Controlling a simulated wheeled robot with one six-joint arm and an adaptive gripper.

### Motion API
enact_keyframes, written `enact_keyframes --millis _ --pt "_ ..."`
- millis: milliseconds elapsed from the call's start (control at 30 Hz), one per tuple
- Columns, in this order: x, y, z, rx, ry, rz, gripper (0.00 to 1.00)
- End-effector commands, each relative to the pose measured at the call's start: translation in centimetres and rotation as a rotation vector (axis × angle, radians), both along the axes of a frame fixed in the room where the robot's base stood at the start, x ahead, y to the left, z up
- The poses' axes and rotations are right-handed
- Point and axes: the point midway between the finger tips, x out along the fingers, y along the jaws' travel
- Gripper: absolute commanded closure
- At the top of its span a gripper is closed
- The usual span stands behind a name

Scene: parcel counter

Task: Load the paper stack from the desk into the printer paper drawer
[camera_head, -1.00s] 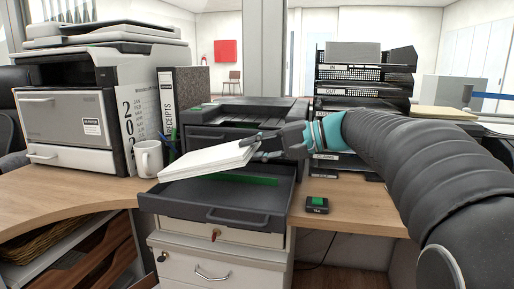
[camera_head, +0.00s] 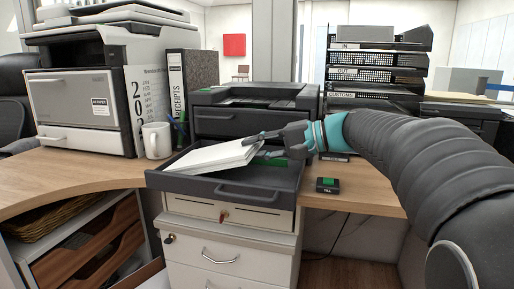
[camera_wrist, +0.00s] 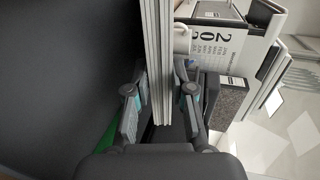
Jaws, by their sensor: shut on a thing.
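The white paper stack (camera_head: 212,157) is held tilted over the open dark grey paper drawer (camera_head: 262,191) of the printer (camera_head: 252,112). Its left end is low, by the drawer's left wall; I cannot tell whether it touches the drawer floor. My gripper (camera_head: 258,145) is shut on the stack's right end. In the wrist view my gripper (camera_wrist: 160,105) has a finger on each side of the stack (camera_wrist: 157,60).
A white mug (camera_head: 157,140) and a receipts binder (camera_head: 193,88) stand left of the drawer. A large copier (camera_head: 92,98) is further left. A small black device with a green top (camera_head: 327,185) lies right of the drawer. Letter trays (camera_head: 375,75) stand behind my arm.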

Motion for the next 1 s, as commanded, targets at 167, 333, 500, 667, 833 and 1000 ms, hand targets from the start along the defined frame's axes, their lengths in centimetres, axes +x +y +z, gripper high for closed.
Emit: enact_keyframes --millis 167,333,500,667,833,1000 --pt "-0.01 0.03 0.06 0.002 -0.002 0.0 1.0" --pt "-0.01 0.03 0.08 0.002 -0.002 0.0 0.67" --pt "-0.01 0.02 0.06 0.002 -0.002 0.0 0.48" --pt "0.0 0.01 -0.09 -0.001 0.001 0.0 0.48" --pt "0.0 0.01 -0.04 0.0 0.0 0.0 0.48" --pt "0.0 -0.01 -0.01 0.0 0.0 0.0 0.48"
